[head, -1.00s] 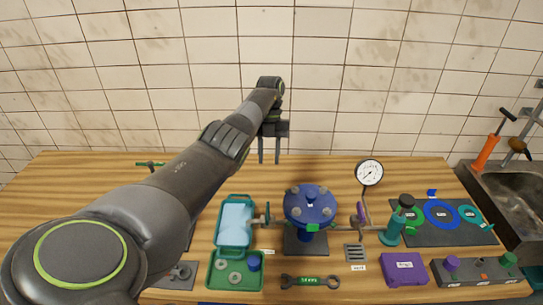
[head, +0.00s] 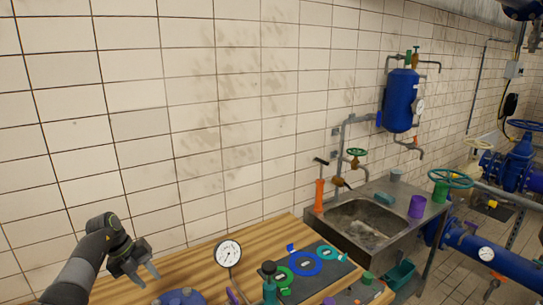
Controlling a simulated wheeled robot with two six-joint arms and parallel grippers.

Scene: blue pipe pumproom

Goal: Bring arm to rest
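My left gripper (head: 141,275) is at the lower left of the head view. Its fingers point down and to the right, spread apart with nothing between them. It is above the wooden workbench (head: 190,262), left of the round pressure gauge (head: 228,253). My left arm comes in from the bottom left corner. My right gripper and arm do not show.
A dark mat (head: 331,268) with green, blue and teal rings lies on the bench. A green bottle (head: 270,287) stands in front of it. A steel sink (head: 367,222) adjoins the bench at right. A blue tank (head: 400,100) hangs on the tiled wall. Blue pipework (head: 500,262) stands at far right.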

